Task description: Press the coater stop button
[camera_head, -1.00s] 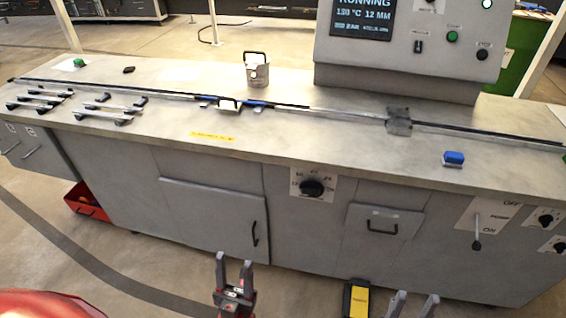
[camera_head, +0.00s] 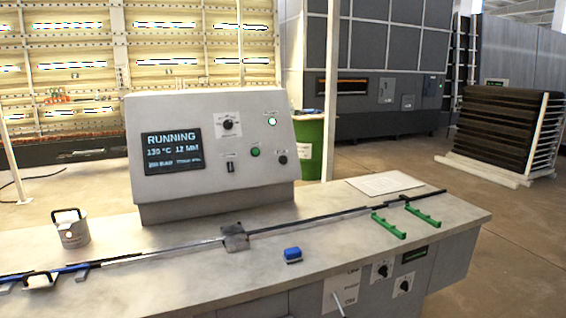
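The grey sloped control console (camera_head: 215,195) stands on the back of the metal bench. Its screen (camera_head: 172,152) reads RUNNING, 130 °C, 12 MM. Right of the screen are a black rotary knob (camera_head: 228,124) on a white plate, a toggle switch (camera_head: 230,168), a green round button (camera_head: 255,152), a dark round button (camera_head: 282,160) and a lit pale green lamp (camera_head: 271,121). The small labels above the buttons are too blurred to read, so I cannot tell from them which one is stop. Neither of my grippers is in view.
The bench top (camera_head: 390,215) carries a rail with a grey block (camera_head: 235,237), a blue block (camera_head: 292,255), a metal canister (camera_head: 71,229), a paper sheet (camera_head: 386,184) and green bars (camera_head: 389,226). A green barrel (camera_head: 309,148) stands behind the bench. A lever (camera_head: 338,303) sticks out in front.

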